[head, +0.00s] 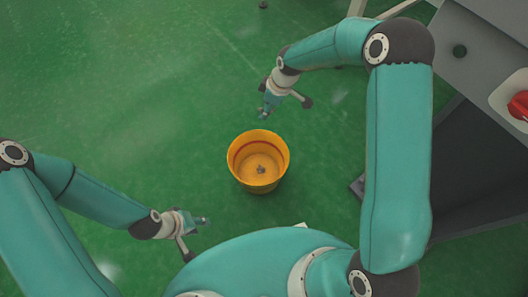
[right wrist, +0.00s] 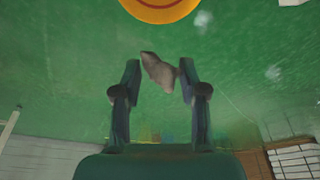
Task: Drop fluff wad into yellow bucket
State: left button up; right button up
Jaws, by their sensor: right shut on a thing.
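The yellow bucket (head: 236,172) stands upright on the green floor in the middle of the head view, with a red band inside. A small grey thing lies on its bottom, too small to identify. In the right wrist view the bucket's rim area (right wrist: 160,12) shows at the top edge. My right gripper (head: 264,113) is just beyond the bucket in the head view. In the right wrist view a grey-brown fluff wad (right wrist: 157,72) sits between the fingertips of this gripper (right wrist: 160,75). My left gripper (head: 204,220) is empty-looking, left of and nearer than the bucket; its finger gap is unclear.
A grey machine or bench (head: 470,40) with a red knob (head: 519,105) stands at the right, with a dark flat part below it. Pale patches show on the floor (right wrist: 230,45). The green floor left of the bucket is clear.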

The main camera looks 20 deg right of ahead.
notch_tip(320, 180, down, 29)
jog(key=w+a+n+g+b, duration=0.1)
jog(key=n+b, duration=0.6)
jog(key=b, duration=0.9)
jog(key=shift+a+g+y, duration=0.25)
jog(key=shift+g+y, duration=0.05)
jog(key=shift+y, duration=0.1)
jog(key=o, duration=1)
jog(key=shift+r, duration=0.1)
jog(key=v, duration=1.1)
jog(key=shift+r, duration=0.4)
jog(key=shift+d+f, duration=0.1)
jog(key=shift+d, duration=0.1)
